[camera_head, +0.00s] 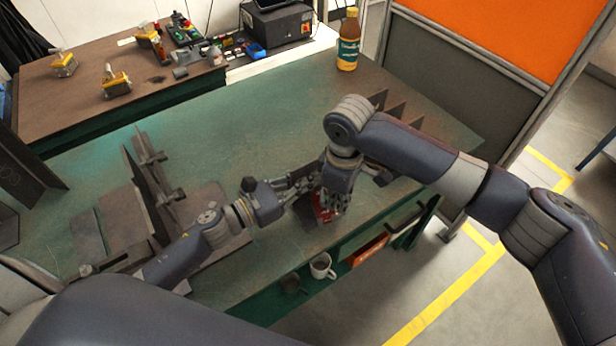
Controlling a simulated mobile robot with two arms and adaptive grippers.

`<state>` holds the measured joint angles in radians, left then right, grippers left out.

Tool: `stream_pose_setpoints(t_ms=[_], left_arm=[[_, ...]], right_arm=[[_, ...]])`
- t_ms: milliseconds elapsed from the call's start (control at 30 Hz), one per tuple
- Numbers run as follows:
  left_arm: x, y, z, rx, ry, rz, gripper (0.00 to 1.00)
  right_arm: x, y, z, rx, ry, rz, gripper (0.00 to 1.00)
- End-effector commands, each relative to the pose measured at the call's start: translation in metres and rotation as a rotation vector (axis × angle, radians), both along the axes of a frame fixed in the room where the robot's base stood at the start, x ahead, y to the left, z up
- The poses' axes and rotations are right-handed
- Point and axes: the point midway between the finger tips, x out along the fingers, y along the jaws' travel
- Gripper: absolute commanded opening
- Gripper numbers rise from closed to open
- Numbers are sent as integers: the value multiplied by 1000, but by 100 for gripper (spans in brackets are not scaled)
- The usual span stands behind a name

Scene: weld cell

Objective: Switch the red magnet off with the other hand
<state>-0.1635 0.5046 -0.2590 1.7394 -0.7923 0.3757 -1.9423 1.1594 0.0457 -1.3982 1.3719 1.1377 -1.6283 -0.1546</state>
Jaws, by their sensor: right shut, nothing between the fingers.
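The red magnet (322,212) shows only in part, low on the green worktable near its front edge. My arms and grippers cover most of it, and its switch cannot be made out. My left gripper (305,183) reaches in from the left, low over the table, with its fingers pointing right toward my other hand. Whether its fingers touch the magnet or are closed cannot be told. My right gripper (328,212) points down right at the magnet and is shut with nothing between its fingers. Whether it touches the magnet is hidden.
The green worktable (240,130) is clear behind my grippers. Dark metal plates with clamps (150,185) stand at left. Dark triangular brackets (395,110) stand behind my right arm. A bottle (348,40) is at the far edge. A mug (322,266) sits on the shelf below the front edge.

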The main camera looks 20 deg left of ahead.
Motion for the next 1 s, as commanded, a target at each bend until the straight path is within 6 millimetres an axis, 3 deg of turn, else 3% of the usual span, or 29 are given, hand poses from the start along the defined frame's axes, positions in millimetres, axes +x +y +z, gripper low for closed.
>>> stream_pose_setpoints(t_ms=[1000], left_arm=[[0, 1, -2, 4, 2, 3, 0]], right_arm=[[-9, 4, 0, 1, 1, 1, 0]])
